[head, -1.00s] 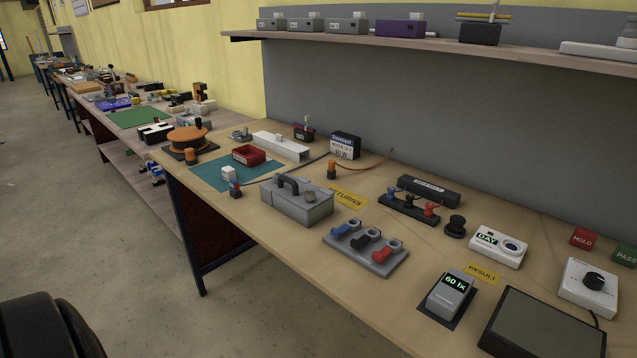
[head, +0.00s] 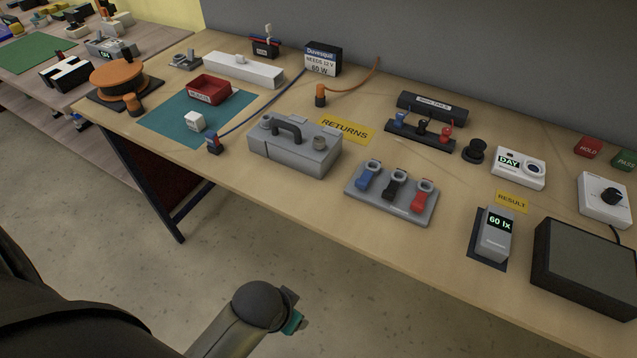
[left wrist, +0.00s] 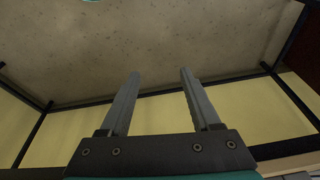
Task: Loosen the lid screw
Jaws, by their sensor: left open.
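A grey metal box (head: 295,150) with a dark carrying handle (head: 287,127) on its lid stands near the front edge of the bench in the head view. A round grey-brown knob (head: 319,142), which looks like the lid screw, sits on top at its right end. My left gripper (left wrist: 160,75) is open and empty in the left wrist view, its fingers pointing over bare floor. In the head view an arm of mine reaches in low at the bottom, in front of the bench and well away from the box. My right gripper is not seen.
A rack (head: 391,193) with blue, black and red clips stands right of the box. A lux meter (head: 494,234) reads 60 lx. A teal mat (head: 166,128) holds a red tray (head: 209,90).

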